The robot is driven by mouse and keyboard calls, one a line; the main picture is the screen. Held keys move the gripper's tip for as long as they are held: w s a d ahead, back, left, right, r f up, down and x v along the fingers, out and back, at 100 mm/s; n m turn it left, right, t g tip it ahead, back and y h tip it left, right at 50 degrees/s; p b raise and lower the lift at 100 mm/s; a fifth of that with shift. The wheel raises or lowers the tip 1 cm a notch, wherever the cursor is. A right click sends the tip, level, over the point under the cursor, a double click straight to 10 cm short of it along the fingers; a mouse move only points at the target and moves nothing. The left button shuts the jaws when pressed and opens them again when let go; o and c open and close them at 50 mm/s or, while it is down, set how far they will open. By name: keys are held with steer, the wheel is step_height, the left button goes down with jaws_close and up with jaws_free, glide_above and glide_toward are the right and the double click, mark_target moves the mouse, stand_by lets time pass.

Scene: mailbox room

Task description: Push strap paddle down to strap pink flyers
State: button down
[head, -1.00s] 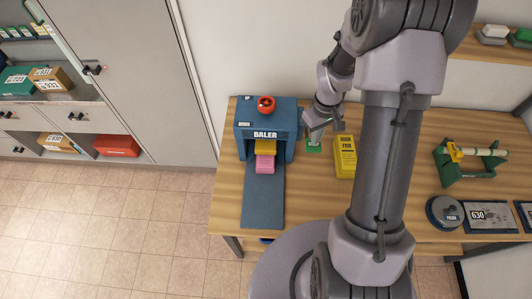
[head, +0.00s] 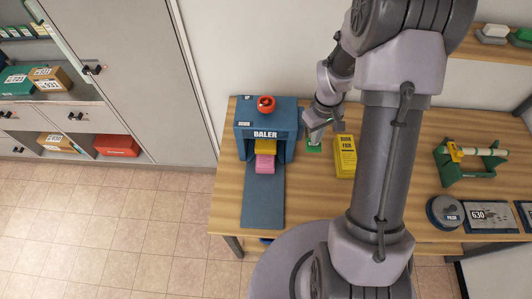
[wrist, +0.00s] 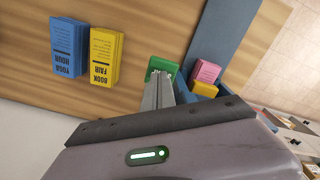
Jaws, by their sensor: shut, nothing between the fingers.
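The blue baler (head: 265,117) stands on the wooden table with a red knob on top. Pink flyers (head: 265,164) lie at its mouth, with a yellow block behind them; they also show in the wrist view (wrist: 206,71). A green paddle (head: 314,147), which looks like the strap paddle, is at the baler's right side; it also shows in the wrist view (wrist: 162,65). My gripper (head: 314,132) is shut and empty, its fingertips (wrist: 158,84) over or against the green paddle. Whether they touch it I cannot tell. The fingers partly hide the paddle.
Yellow book fair flyers (head: 345,157) lie just right of the paddle. Blue yoga hour flyers (wrist: 69,46) show in the wrist view. A blue chute (head: 263,205) runs forward from the baler. A green stand (head: 470,160) with a roller is farther right.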

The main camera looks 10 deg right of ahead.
steer(key=shift+f+b, duration=0.85)
steer(key=shift+f, duration=0.25)
steer(key=shift+f+b, duration=0.55)
steer(key=shift+f, duration=0.1)
steer(key=shift+f+b, duration=0.55)
steer(key=shift+f, duration=0.05)
steer(key=shift+w+f+b, duration=0.1)
steer(key=shift+f+b, duration=0.45)
steer(key=shift+f, duration=0.05)
steer(key=shift+r, duration=0.1)
